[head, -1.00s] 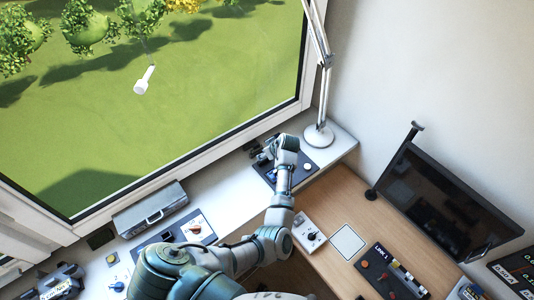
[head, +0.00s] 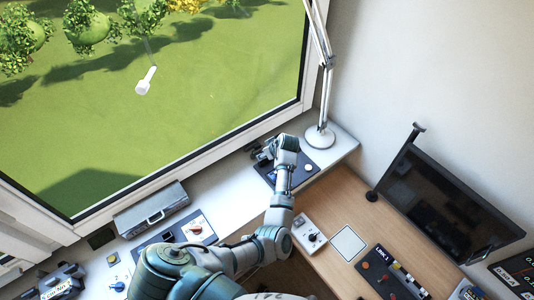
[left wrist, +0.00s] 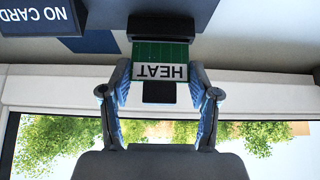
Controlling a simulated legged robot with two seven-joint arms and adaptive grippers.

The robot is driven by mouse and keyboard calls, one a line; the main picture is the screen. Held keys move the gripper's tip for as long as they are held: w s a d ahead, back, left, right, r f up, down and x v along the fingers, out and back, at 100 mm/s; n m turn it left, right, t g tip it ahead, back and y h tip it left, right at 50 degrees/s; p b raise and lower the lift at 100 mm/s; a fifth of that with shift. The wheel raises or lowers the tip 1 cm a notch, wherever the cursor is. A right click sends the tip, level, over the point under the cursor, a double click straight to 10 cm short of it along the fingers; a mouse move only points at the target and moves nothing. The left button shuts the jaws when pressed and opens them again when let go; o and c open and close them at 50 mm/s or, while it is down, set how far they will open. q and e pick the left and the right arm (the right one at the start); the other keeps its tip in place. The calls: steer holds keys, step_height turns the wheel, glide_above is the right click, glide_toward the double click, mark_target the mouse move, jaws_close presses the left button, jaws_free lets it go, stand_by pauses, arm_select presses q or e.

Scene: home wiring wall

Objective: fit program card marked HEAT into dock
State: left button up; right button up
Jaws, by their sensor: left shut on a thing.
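The program card marked HEAT (left wrist: 161,72) shows in the left wrist view. It is green with a white label that reads HEAT upside down in the picture. My left gripper (left wrist: 163,97) is shut on the card, one finger on each side. The card's far edge meets a dark slotted block, the dock (left wrist: 160,27); I cannot tell whether it is inside the slot. A display (left wrist: 42,17) beside it reads NO CARD. In the head view my left gripper (head: 262,152) is over the back of a dark panel (head: 302,178) on the white sill. My right gripper is not in view.
A desk lamp (head: 319,136) stands right of the panel, close to my arm. A grey case (head: 150,208) lies by the window. A white control box (head: 308,234), a black switch panel (head: 390,272) and a monitor (head: 445,205) are to the right on the wooden desk.

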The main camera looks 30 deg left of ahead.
arm_select(q)
steer(key=shift+f, duration=0.25)
stand_by(0.6)
steer(key=shift+f+b, duration=0.65)
steer(key=shift+f, duration=0.3)
steer(key=o, duration=1.1)
steer(key=shift+d+r, duration=0.1)
steer(key=shift+r, duration=0.05)
steer(key=v, duration=1.1)
steer(key=shift+d+r, duration=0.25)
steer(key=shift+d, duration=0.05)
